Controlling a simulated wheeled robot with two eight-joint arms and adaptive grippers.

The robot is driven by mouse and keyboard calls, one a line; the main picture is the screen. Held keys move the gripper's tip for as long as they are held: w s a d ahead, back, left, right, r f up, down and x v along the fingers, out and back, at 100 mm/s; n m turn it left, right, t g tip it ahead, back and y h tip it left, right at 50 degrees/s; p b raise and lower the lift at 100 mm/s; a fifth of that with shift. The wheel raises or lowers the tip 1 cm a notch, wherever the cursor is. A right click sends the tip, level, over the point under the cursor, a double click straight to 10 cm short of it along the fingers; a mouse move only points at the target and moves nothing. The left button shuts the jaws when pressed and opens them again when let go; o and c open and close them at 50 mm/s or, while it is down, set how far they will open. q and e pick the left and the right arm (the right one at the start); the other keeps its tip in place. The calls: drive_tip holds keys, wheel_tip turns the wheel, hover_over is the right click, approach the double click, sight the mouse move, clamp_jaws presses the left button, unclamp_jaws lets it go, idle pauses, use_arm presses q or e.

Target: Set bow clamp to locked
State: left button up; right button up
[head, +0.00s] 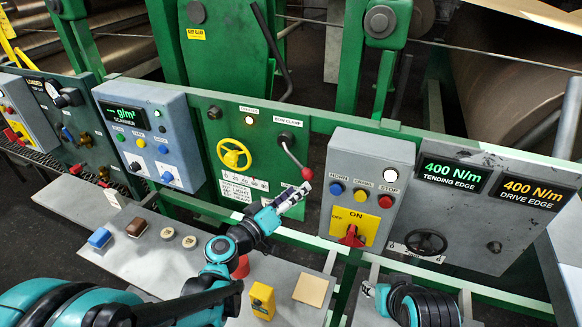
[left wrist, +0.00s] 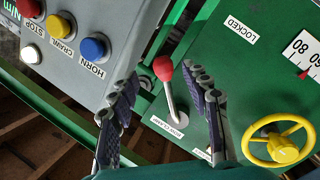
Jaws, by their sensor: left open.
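The bow clamp is a lever with a red knob (head: 307,173) on the green panel (head: 220,128). Its shaft leads from a dark pivot below a BOW CLAMP label out toward the lower right. In the left wrist view the red knob (left wrist: 163,68) shows between the two fingers, with no clear contact. A LOCKED label (left wrist: 240,27) is on the panel to the right of the knob there. My left gripper (head: 300,192) is open, just below the knob; it also shows in the left wrist view (left wrist: 164,84). A small part that looks like my right gripper (head: 370,288) shows low down, its jaws unclear.
A yellow handwheel (head: 233,153) is left of the lever. A grey box with the horn, crawl and stop buttons (head: 362,192) and a red switch stands close on the right. A grey desk (head: 150,262) with several buttons lies below my left arm.

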sight(305, 178)
use_arm(q)
drive_tip(key=shift+w+a+r, duration=0.15)
drive_tip(key=shift+w+a, duration=0.05)
drive_tip(key=shift+w, duration=0.35)
drive_tip(key=b+x, duration=0.1)
drive_tip(key=x, duration=0.6)
drive_tip(key=shift+w+r, duration=0.1)
drive_tip(key=shift+r, duration=0.05)
clamp_jaws()
